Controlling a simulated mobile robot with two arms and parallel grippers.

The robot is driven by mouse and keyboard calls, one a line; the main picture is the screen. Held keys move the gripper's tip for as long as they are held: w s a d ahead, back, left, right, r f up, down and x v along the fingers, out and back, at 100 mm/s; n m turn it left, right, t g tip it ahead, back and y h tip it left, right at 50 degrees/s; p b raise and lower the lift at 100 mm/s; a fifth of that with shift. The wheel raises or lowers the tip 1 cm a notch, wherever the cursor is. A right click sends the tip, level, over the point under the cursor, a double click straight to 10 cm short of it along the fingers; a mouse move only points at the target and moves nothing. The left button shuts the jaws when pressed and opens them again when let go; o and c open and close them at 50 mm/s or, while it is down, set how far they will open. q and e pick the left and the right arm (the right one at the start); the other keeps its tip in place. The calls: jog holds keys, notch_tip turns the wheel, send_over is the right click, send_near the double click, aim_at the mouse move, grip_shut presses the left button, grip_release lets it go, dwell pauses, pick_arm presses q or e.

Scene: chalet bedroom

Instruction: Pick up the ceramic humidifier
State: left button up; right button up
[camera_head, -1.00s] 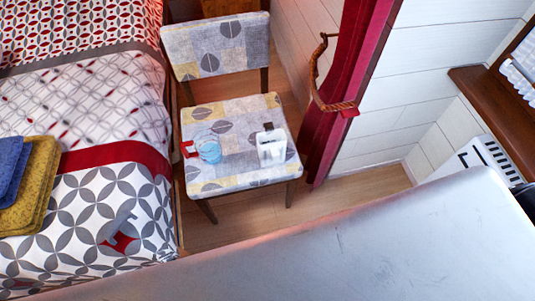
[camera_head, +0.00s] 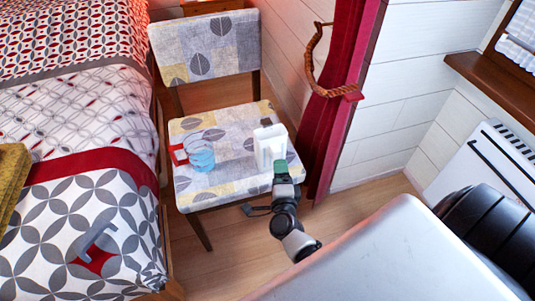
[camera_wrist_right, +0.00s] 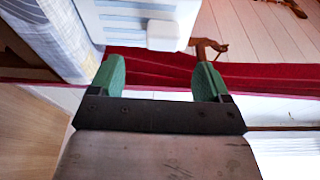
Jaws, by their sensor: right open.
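A white, box-shaped object (camera_head: 270,148), which looks like the ceramic humidifier, stands on the patterned seat of a chair (camera_head: 224,179), near its right edge. In the right wrist view the white object (camera_wrist_right: 112,22) shows slats and a small raised block, at the top and beyond the fingertips. My right gripper (camera_head: 283,170) has green fingertips and is at the front right edge of the seat, close to the object. In the wrist view the right gripper (camera_wrist_right: 158,78) is open with nothing between its fingers. My left gripper is not in view.
A ridged light-blue cylinder (camera_head: 200,156) and a red item (camera_head: 178,154) are on the seat, left of the white object. A bed (camera_head: 78,205) is at the left. A red curtain (camera_head: 327,120) with a rope tieback hangs at the right. Wooden floor shows below.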

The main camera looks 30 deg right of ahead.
aim_at(278, 155)
jog(key=x, duration=0.7)
jog(key=shift+w+d+r+b, duration=0.15)
jog(key=shift+w+b, duration=0.05)
jog(key=shift+b, duration=0.15)
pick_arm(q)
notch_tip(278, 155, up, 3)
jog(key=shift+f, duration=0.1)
pick_arm(e)
jog(key=shift+c, duration=0.4)
jog(key=c, duration=1.2)
jog(key=shift+r, duration=0.1)
grip_shut()
jog(key=shift+r, duration=0.1)
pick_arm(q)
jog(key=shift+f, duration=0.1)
pick_arm(e)
jog(key=shift+r, duration=0.1)
